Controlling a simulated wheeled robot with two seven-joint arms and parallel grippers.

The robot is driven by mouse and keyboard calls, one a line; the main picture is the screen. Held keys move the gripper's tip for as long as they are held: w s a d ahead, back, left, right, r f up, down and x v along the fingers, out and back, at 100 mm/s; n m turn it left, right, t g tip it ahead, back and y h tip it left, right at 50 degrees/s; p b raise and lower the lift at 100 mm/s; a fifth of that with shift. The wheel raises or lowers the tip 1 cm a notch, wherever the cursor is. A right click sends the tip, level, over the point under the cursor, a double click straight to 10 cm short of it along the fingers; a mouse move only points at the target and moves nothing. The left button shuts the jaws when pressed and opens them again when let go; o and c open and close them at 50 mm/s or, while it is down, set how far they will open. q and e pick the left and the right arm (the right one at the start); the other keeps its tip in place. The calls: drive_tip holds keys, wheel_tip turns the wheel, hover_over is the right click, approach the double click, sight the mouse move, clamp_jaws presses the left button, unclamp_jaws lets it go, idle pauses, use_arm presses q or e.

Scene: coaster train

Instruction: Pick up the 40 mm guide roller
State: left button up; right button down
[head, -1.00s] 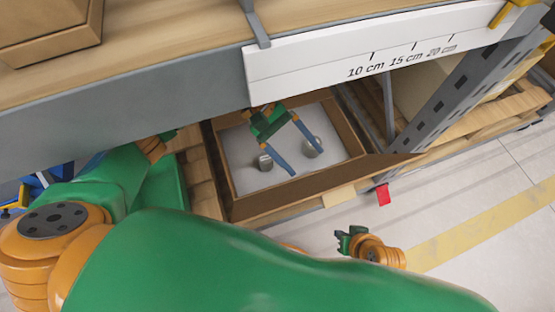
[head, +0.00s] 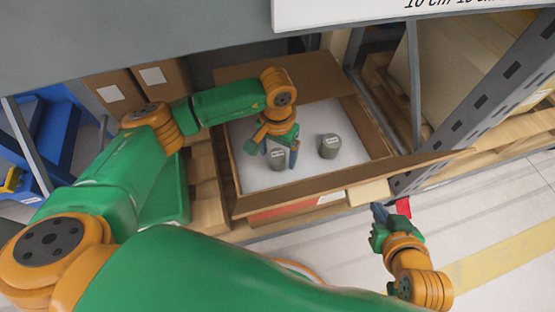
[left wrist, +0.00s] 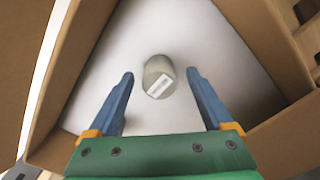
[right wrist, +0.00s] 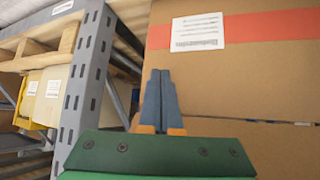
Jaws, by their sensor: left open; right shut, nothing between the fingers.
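Two grey cylindrical rollers with white labels stand in an open cardboard box (head: 232,180) on its pale floor. The left roller (head: 277,160) is near my left gripper (head: 276,158); the right roller (head: 329,147) looks slightly larger. The label print is too small to read, so I cannot tell which is 40 mm. My left gripper is open and empty, reaching down into the box. In the left wrist view one roller (left wrist: 158,76) lies ahead, centred between the spread fingers (left wrist: 159,80) and not gripped. My right gripper (head: 380,213) is shut and empty outside the box, also in the right wrist view (right wrist: 160,75).
The box walls surround the left gripper, and a shelf beam (head: 150,45) runs above. A perforated grey rack post (head: 485,110) stands right of the box. In the right wrist view a cardboard face (right wrist: 240,80) with a red stripe is close.

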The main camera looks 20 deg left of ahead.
use_arm(q)
drive_tip(key=shift+f, duration=0.55)
clamp_jaws()
use_arm(e)
drive_tip(key=shift+w+a+r+t, duration=0.15)
drive_tip(key=shift+w+r+t, duration=0.25)
drive_tip(key=shift+w+r, duration=0.1)
drive_tip(key=shift+w+a+r+t, duration=0.15)
drive_tip(key=shift+w+r+t, duration=0.25)
drive_tip(key=shift+w+r, duration=0.1)
